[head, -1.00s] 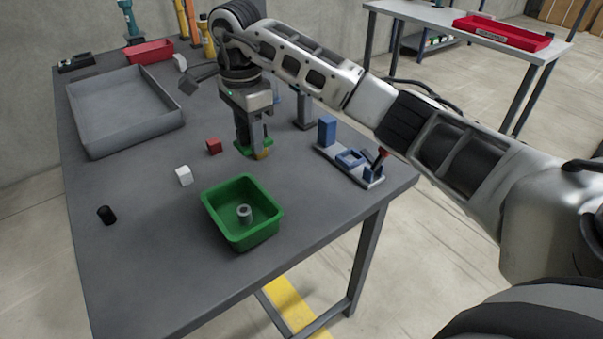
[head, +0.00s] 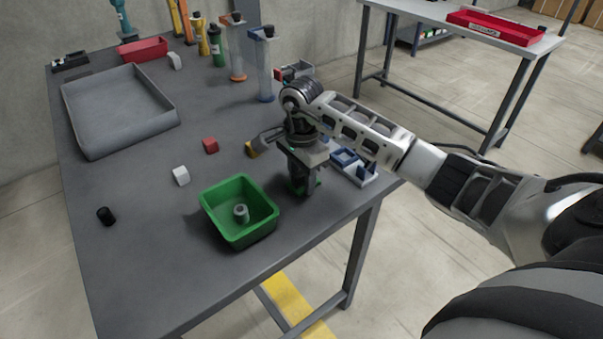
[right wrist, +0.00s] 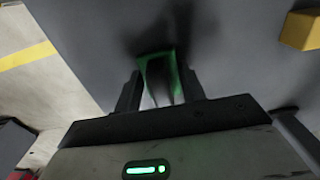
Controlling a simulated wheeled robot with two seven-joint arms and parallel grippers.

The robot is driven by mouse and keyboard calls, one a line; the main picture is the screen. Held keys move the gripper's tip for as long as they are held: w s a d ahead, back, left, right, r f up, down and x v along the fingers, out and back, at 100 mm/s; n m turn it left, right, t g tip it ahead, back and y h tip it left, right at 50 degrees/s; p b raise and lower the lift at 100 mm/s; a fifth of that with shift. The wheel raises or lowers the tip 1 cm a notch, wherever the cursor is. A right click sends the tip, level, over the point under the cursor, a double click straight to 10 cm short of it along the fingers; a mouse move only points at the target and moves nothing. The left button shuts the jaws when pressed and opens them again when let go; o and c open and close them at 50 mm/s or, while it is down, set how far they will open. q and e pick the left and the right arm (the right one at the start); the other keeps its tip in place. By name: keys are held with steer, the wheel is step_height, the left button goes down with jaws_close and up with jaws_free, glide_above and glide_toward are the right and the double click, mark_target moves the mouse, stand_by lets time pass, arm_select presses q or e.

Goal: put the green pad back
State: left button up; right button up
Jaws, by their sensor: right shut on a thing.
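The green pad (right wrist: 160,70) is between the two fingers of my right gripper (right wrist: 158,92) in the right wrist view. It looks thin, and shadow and the fingers hide part of it. In the head view my right gripper (head: 304,190) points down low over the table, right of the green bin, and only slivers of green show at its fingers. It is shut on the pad. I cannot tell whether the pad touches the table. My left gripper is not in view.
The green bin (head: 212,220) holds a grey ring-like part (head: 240,213). A yellow block (head: 252,150), red cube (head: 210,146), white block (head: 181,176) and black cylinder (head: 106,215) lie around. A blue-and-grey fixture (head: 345,157) is behind my gripper. The table's right edge is close.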

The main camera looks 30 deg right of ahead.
mark_target(302, 172)
steer(key=shift+f, duration=0.1)
steer(key=o, duration=1)
steer(key=shift+o, duration=0.2)
step_height(302, 172, up, 12)
steer(key=shift+b, duration=0.45)
